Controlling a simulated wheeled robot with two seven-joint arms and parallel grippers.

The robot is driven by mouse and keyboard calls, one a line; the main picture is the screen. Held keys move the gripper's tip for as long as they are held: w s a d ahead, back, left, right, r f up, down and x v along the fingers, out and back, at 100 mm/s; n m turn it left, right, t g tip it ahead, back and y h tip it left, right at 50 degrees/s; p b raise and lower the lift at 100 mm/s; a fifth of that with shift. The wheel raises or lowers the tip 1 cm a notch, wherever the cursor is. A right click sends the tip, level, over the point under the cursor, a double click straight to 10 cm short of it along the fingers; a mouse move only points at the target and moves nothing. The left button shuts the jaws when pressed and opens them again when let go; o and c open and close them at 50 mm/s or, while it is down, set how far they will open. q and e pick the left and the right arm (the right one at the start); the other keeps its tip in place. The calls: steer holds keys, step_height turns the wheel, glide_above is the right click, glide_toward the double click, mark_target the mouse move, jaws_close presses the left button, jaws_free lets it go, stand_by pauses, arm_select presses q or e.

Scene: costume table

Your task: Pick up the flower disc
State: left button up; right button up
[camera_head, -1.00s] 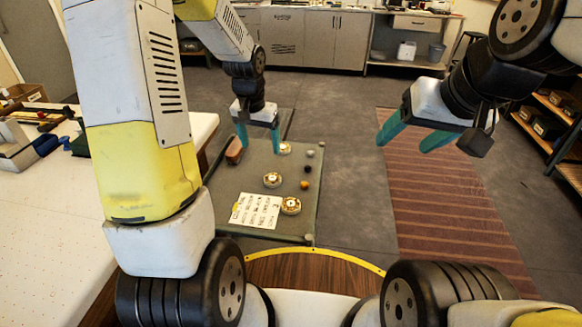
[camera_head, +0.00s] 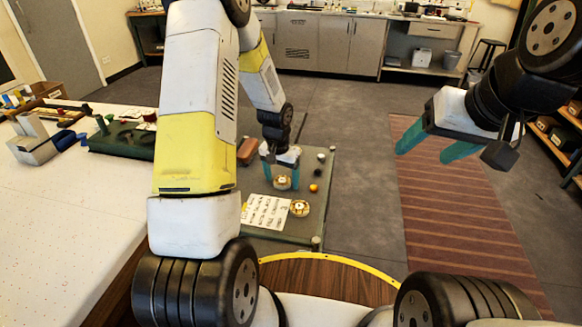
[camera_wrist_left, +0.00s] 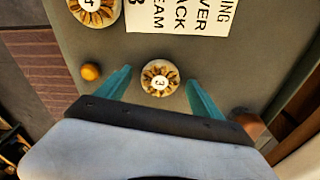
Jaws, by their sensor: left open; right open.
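A flower disc (camera_wrist_left: 160,78) marked 3, white with a ring of golden petals, lies on the green table between the open fingers of my left gripper (camera_wrist_left: 158,88) in the left wrist view. In the head view the same disc (camera_head: 282,182) shows just under and between the fingertips of my left gripper (camera_head: 281,173). A second flower disc (camera_head: 299,208) lies nearer to me; it also shows at the top left of the wrist view (camera_wrist_left: 96,10), marked 4. My right gripper (camera_head: 438,148) is open and empty, in the air over the striped rug.
A printed card (camera_head: 265,211) lies beside the discs on the green table (camera_head: 283,233). Small balls, one orange (camera_head: 314,188), line the table's right side. A brown block (camera_head: 248,150) sits at the back left. A white table (camera_head: 80,220) stands at left.

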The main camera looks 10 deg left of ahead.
mark_target(283, 182)
arm_select(q)
steer(key=c, duration=1.4)
steer(key=shift+c, duration=0.2)
steer(key=shift+r, duration=0.1)
steer(key=shift+r, duration=0.5)
steer(key=r, duration=0.1)
steer(key=s+r, duration=0.1)
steer(key=shift+d+r, duration=0.1)
steer(key=shift+r, duration=0.2)
steer(key=s, duration=0.5)
steer(key=s+d+r, duration=0.1)
steer(key=s, duration=0.4)
steer(key=s+d, duration=0.1)
steer(key=s, duration=0.4)
steer(key=shift+d+r, duration=0.15)
steer(key=shift+d, duration=0.05)
steer(key=shift+w, duration=0.1)
